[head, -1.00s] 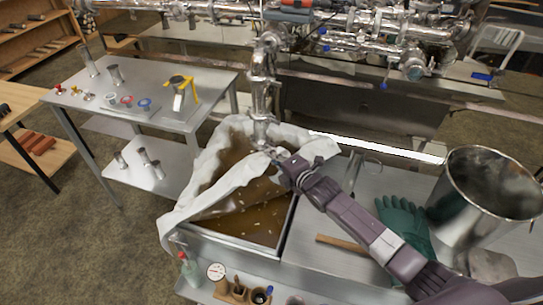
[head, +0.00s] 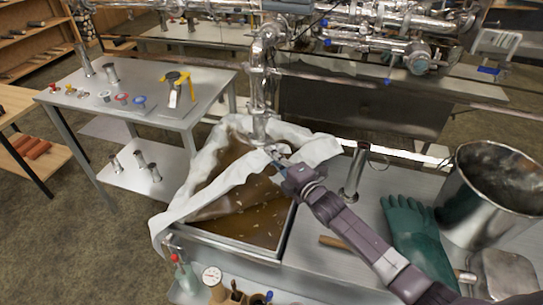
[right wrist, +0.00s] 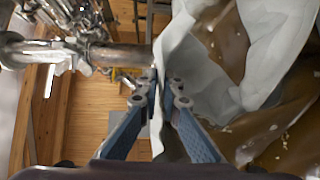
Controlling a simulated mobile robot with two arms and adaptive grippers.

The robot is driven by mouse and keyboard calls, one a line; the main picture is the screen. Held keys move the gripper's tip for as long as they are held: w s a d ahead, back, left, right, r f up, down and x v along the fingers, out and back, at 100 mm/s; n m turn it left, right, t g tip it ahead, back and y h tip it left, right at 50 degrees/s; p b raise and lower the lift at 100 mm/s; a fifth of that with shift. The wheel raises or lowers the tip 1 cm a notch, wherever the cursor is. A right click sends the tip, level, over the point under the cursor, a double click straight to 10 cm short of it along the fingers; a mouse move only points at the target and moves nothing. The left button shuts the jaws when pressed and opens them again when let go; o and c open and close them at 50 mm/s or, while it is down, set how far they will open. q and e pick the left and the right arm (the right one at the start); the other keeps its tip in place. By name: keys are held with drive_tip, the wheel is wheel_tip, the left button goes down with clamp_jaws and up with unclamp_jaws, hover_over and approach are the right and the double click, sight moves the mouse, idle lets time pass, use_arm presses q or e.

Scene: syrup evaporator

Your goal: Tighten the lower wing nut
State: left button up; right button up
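My right gripper (head: 274,158) is beside the lower end of the vertical silver pipe (head: 260,95), just over the cloth-lined pan. In the right wrist view its two blue fingers (right wrist: 165,88) are a small gap apart, with the white cloth edge showing between them. A pipe end (right wrist: 125,56) and a metal clamp fitting (right wrist: 62,52) lie left of the fingertips. My left gripper is not in view.
White cloth (head: 205,165) lines a pan of brown syrup (head: 250,215). A side table (head: 85,118) holds clamps and small fittings. More piping runs overhead.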

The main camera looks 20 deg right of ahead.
drive_tip(key=o, duration=0.4)
drive_tip(key=shift+c, duration=0.2)
drive_tip(key=v, duration=1.2)
drive_tip(key=shift+o, duration=0.5)
